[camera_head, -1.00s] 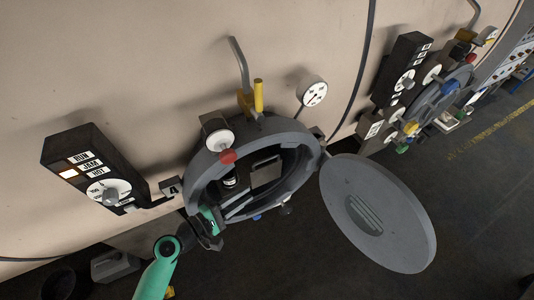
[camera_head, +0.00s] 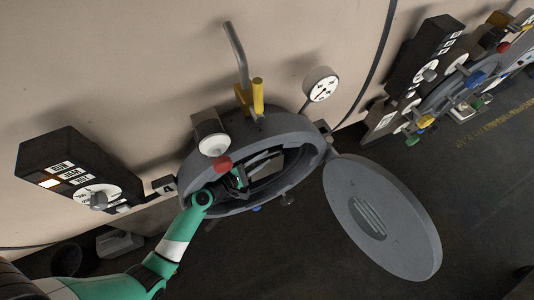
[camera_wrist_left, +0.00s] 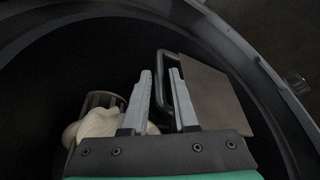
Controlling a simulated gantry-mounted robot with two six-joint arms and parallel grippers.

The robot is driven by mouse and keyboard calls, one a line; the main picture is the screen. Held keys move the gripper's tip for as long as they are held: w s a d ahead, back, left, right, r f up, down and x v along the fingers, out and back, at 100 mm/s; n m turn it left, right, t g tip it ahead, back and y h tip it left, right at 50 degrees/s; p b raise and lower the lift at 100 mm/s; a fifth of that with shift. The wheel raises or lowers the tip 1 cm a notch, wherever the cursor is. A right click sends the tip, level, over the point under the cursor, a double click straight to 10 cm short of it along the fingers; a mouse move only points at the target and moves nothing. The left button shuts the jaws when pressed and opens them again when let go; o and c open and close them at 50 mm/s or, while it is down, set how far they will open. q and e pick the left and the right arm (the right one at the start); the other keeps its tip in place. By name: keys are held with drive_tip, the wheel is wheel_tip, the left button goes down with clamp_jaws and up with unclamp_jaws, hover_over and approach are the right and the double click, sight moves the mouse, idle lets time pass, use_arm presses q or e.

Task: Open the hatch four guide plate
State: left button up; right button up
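Hatch four is a round grey port (camera_head: 295,125) with a "4" tag beside it; its round door (camera_head: 385,220) hangs open on the right. My left arm reaches into the port, and the left gripper (camera_head: 243,177) is inside, partly hidden by the rim. In the left wrist view, the guide plate (camera_wrist_left: 218,95) is a flat grey-brown panel with a dark loop handle (camera_wrist_left: 161,85). My left gripper (camera_wrist_left: 160,73) is open, with the handle's bar between its two fingers and gaps seeming to show at both sides. My right gripper is not in view.
Inside the port, a cream cloth bundle (camera_wrist_left: 98,123) lies left of the fingers, by a dark ribbed cylinder (camera_wrist_left: 103,100). Outside are a red knob (camera_head: 223,164), a yellow handle (camera_head: 258,95), a gauge (camera_head: 320,84) and a black control box (camera_head: 80,170).

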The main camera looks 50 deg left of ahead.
use_arm(q)
drive_tip(key=shift+x, duration=1.3)
clamp_jaws()
idle(0.4)
